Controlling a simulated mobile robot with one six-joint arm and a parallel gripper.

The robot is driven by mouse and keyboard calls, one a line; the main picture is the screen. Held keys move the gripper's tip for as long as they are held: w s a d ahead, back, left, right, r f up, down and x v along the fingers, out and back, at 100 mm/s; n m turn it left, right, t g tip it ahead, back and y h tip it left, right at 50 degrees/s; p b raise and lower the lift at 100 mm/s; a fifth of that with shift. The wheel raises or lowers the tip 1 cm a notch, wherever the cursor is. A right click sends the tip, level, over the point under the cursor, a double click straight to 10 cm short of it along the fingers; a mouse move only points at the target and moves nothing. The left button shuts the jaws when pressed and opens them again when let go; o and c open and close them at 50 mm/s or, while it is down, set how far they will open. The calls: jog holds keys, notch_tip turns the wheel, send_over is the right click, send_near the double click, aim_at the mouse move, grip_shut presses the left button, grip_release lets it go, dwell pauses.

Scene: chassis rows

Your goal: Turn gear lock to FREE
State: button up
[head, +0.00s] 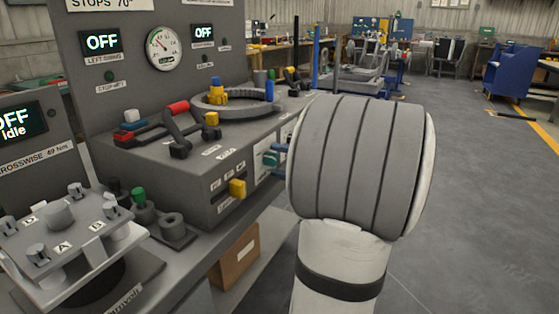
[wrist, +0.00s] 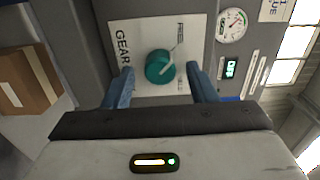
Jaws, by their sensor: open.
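The gear lock is a round teal knob (wrist: 160,66) on a white plate (wrist: 125,28) marked GEAR, in the wrist view. The plate reads FREE on its upper right and what looks like HELD on its lower right. The knob's pointer setting is too small to tell surely. My gripper (wrist: 160,70) is open, with one blue finger on each side of the knob. Gaps show between the fingers and the knob, and I cannot tell how deep the tips reach. In the head view the teal knob (head: 271,158) shows at the console front, beside my arm, which hides most of the gripper.
A yellow switch (head: 237,188) sits left of the knob on the console front. A red-handled lever (head: 179,107) and a ring (head: 235,101) are on the console top. A cardboard box (head: 236,257) stands below.

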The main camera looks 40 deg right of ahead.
jog(key=p+v, duration=0.1)
jog(key=v, duration=0.6)
jog(key=shift+s, duration=0.1)
dwell(0.4)
